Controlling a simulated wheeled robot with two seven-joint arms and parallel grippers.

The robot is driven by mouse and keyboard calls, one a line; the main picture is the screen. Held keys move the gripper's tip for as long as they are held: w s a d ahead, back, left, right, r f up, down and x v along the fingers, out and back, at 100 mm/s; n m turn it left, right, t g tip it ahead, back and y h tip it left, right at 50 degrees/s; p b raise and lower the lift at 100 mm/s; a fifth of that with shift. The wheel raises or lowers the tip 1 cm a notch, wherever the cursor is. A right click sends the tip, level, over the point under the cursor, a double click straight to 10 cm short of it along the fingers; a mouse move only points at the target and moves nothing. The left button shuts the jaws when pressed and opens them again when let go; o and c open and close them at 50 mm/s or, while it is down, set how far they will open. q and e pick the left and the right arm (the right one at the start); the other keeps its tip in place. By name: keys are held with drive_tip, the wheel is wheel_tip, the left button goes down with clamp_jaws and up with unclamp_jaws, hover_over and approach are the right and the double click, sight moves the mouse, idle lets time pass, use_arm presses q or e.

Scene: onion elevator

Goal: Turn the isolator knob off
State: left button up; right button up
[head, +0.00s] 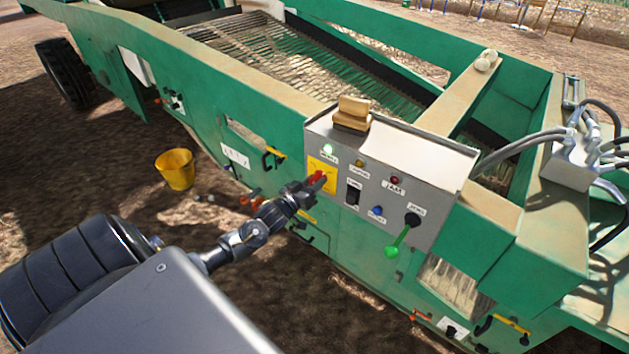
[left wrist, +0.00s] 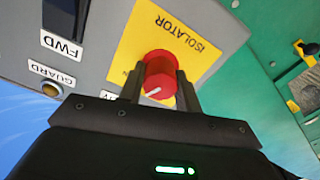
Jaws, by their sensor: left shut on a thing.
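The red isolator knob (left wrist: 160,76) sits on a yellow plate marked ISOLATOR (left wrist: 184,31) on the grey control panel (head: 441,153). A white pointer line shows on the knob's face. In the head view the knob (head: 319,176) is partly covered by my gripper. My left gripper (left wrist: 160,88) is shut on the knob, with one finger on each side of it. The same gripper (head: 315,183) reaches the panel's left part in the head view. My right gripper is not in view.
The panel also carries a black switch (head: 353,194), a blue button (head: 376,211), a green-handled lever (head: 401,238) and lamps, one lit green (head: 327,149). A wooden block (head: 352,113) rests on top. A yellow bucket (head: 175,169) stands on the ground to the left.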

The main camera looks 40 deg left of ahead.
use_arm(q)
drive_tip(key=n+p, duration=0.1)
drive_tip(key=n, duration=0.2)
drive_tip(key=shift+n, duration=0.4)
drive_tip(key=n+p, duration=0.2)
drive_tip(key=n, duration=0.2)
drive_tip(key=shift+n+p, duration=0.3)
drive_tip(key=n+p, duration=0.2)
drive_tip(key=n, duration=0.2)
drive_tip(key=shift+n+p, duration=0.35)
drive_tip(key=shift+n, duration=0.55)
drive_tip(key=shift+f, duration=0.1)
drive_tip(key=o, duration=1)
drive_tip(key=shift+c, duration=0.2)
